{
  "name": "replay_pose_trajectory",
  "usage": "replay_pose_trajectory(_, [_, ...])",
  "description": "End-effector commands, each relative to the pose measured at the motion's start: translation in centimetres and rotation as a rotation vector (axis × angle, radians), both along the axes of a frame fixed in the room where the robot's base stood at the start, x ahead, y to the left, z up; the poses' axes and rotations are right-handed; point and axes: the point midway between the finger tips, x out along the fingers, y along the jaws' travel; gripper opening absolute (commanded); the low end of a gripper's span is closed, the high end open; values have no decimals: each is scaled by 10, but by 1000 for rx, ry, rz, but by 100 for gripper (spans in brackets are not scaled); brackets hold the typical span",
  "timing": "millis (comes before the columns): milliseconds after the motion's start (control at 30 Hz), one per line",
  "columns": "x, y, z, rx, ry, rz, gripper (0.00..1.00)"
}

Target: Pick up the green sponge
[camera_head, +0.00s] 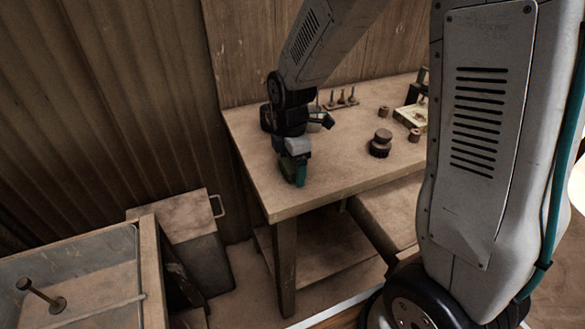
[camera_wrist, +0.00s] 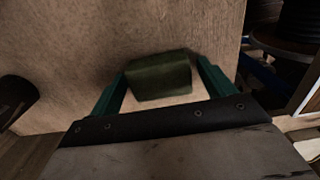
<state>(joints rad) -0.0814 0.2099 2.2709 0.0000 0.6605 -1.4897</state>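The green sponge (camera_wrist: 160,75) is a dark green block lying on the wooden table (camera_wrist: 70,50). In the wrist view it sits between the two teal fingers of my gripper (camera_wrist: 162,86), with a gap on each side, the wider one on the right. My gripper is open. In the head view my gripper (camera_head: 296,173) points down at the left front part of the tabletop (camera_head: 350,165). I cannot make out the sponge clearly there, as the gripper covers that spot.
On the table stand a dark stacked round weight (camera_head: 381,143), small brown cylinders (camera_head: 414,135), a peg rack (camera_head: 342,101) and a pale block (camera_head: 411,116) at the right. A corrugated wall (camera_head: 100,90) is at the left.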

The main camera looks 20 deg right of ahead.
Motion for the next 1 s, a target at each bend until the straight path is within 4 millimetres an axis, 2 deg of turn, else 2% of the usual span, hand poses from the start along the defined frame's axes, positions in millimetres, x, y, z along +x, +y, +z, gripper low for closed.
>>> replay_pose_trajectory(33, [0,0,0,0,0,0,67])
replay_pose_trajectory(100, [0,0,0,0,0,0,47])
replay_pose_trajectory(133, [0,0,0,0,0,0,42])
replay_pose_trajectory(567, [0,0,6,0,-1,0,41])
replay_pose_trajectory(833, [1,0,38,0,-4,0,41])
replay_pose_trajectory(1000, [-19,-33,40,0,-1,-7,41])
